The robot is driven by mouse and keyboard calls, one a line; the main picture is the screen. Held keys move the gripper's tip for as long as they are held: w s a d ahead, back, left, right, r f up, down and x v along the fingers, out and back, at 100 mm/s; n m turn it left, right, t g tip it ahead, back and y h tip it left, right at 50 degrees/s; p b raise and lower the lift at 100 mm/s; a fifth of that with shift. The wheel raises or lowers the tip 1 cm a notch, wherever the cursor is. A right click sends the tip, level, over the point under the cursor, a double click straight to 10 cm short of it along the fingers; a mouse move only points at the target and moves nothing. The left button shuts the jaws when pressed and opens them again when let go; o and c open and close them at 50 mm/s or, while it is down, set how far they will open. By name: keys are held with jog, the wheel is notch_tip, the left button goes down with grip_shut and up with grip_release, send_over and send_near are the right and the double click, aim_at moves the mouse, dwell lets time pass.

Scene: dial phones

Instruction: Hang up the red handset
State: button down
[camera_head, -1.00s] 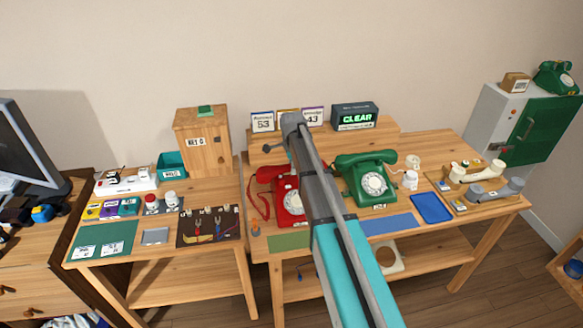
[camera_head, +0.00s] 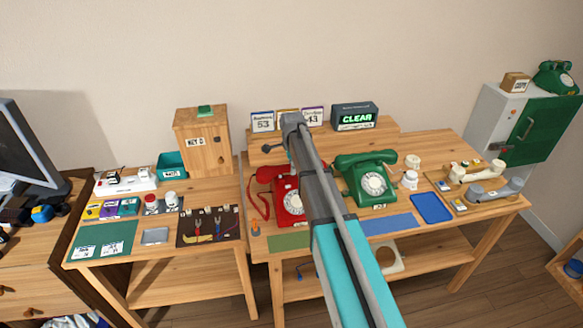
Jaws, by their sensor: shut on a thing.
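The red dial phone (camera_head: 288,205) stands on the right-hand wooden table, its right part hidden behind my arm. A red handset end (camera_head: 265,174) shows at the phone's upper left. The rest of the handset is hidden, so I cannot tell whether it rests on the cradle or is held just above it. A red cord (camera_head: 259,202) loops down on the left side. My arm reaches up from the bottom of the picture across the phone. My gripper is hidden behind the arm.
A green dial phone (camera_head: 370,183) with its handset on top stands close to the right of my arm. A clock box reading CLEAR (camera_head: 355,117) and date cards (camera_head: 262,122) stand behind. A blue tray (camera_head: 431,208) and a grey handset (camera_head: 500,191) lie farther right.

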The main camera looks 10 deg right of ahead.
jog(key=shift+f+b, duration=1.05)
jog(key=shift+b, duration=0.05)
dwell(0.4)
jog(key=shift+c, duration=1)
grip_release()
jog(key=shift+r, duration=0.1)
